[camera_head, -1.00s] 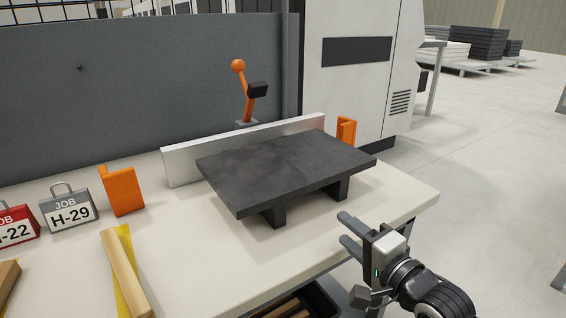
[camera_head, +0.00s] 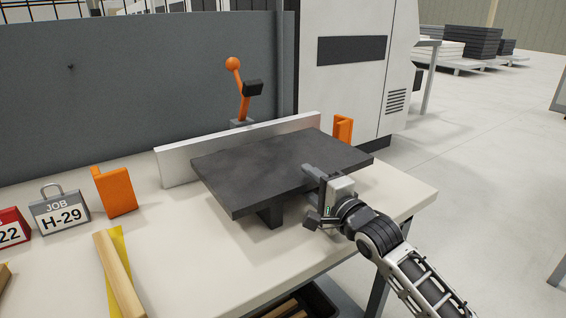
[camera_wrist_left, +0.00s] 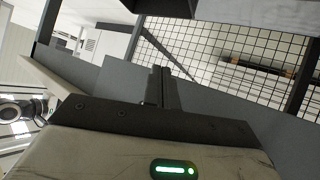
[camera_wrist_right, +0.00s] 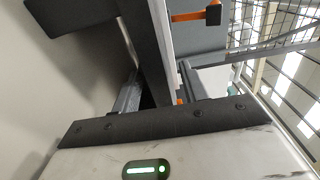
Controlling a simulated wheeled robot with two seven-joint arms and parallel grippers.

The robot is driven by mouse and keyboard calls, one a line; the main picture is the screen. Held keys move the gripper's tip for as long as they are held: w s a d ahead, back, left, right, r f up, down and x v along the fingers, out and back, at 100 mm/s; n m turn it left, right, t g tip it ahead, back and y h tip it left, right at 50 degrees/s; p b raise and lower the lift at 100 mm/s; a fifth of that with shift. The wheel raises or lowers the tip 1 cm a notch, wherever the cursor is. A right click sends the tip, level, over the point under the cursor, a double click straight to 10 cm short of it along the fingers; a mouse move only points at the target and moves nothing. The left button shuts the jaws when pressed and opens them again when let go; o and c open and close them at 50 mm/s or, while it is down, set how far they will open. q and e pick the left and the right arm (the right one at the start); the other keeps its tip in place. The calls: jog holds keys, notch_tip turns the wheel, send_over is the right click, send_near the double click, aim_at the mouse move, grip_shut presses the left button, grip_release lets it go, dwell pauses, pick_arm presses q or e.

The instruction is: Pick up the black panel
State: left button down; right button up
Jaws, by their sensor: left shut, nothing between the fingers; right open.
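The black panel (camera_head: 275,165) is a dark slab lying flat on dark supports (camera_head: 268,215) on the pale workbench (camera_head: 190,240), in front of a light metal fence (camera_head: 175,165). My left gripper (camera_wrist_left: 161,88) is shut and empty, seen only in the left wrist view, away from the panel.
An orange lever (camera_head: 240,85) stands behind the fence. Orange blocks (camera_head: 115,190) (camera_head: 343,130) stand at either side. A dark bin (camera_head: 290,305) sits below the bench's front edge.

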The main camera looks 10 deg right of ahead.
aim_at(302, 173)
jog(key=x, duration=0.3)
jog(key=shift+w, duration=0.4)
grip_shut()
jog(key=shift+f, duration=0.1)
dwell(0.9)
jog(key=shift+r, duration=0.4)
